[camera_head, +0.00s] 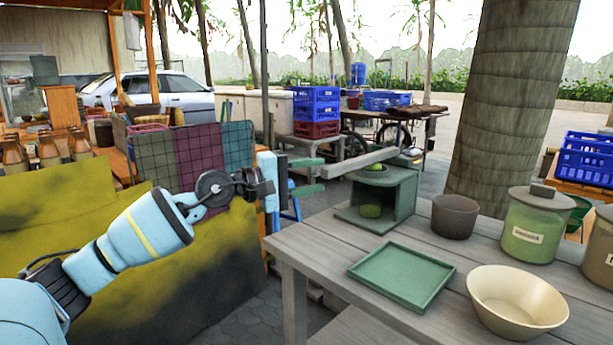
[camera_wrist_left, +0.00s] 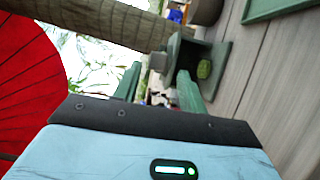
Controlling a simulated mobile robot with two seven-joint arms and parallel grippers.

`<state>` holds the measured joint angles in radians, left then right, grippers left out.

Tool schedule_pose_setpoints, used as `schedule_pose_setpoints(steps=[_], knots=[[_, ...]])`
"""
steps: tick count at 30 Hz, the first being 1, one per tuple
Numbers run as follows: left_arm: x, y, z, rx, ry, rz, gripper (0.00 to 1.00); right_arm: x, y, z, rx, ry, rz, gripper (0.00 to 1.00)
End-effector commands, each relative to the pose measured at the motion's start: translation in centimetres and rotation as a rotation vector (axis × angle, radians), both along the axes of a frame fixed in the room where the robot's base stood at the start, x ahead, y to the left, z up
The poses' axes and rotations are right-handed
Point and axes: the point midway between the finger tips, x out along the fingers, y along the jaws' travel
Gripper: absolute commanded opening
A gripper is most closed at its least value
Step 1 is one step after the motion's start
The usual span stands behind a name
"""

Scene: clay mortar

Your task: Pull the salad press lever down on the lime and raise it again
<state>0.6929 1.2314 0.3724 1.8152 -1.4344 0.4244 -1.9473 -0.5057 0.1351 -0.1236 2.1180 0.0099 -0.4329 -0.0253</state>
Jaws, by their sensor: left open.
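The salad press (camera_head: 405,199) is a green box-like stand at the back left of the grey table. Its pale grey lever (camera_head: 358,162) reaches out to the left from the top, roughly level. A green lime (camera_head: 374,166) shows at the top under the lever, and a green round piece (camera_head: 370,210) sits in the lower opening. In the left wrist view, the open fingers (camera_wrist_left: 160,90) point toward the press (camera_wrist_left: 221,62). My right gripper is not in view.
On the table (camera_head: 330,245) are a green tray (camera_head: 403,276), a dark cup (camera_head: 455,216), a lidded green jar (camera_head: 532,225) and a cream bowl (camera_head: 516,300). A tree trunk (camera_head: 512,100) stands behind.

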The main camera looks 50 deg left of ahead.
Motion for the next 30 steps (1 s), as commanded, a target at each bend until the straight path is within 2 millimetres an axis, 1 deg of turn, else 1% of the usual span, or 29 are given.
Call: schedule_pose_setpoints(steps=[8,30], knots=[[-0.7,0.27,-0.03,0.001,0.0,0.002,0.42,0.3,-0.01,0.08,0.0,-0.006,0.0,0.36],[-0.7,0.28,-0.01,0.001,0.0,0.002,0.42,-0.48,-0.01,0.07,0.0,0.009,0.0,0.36]])
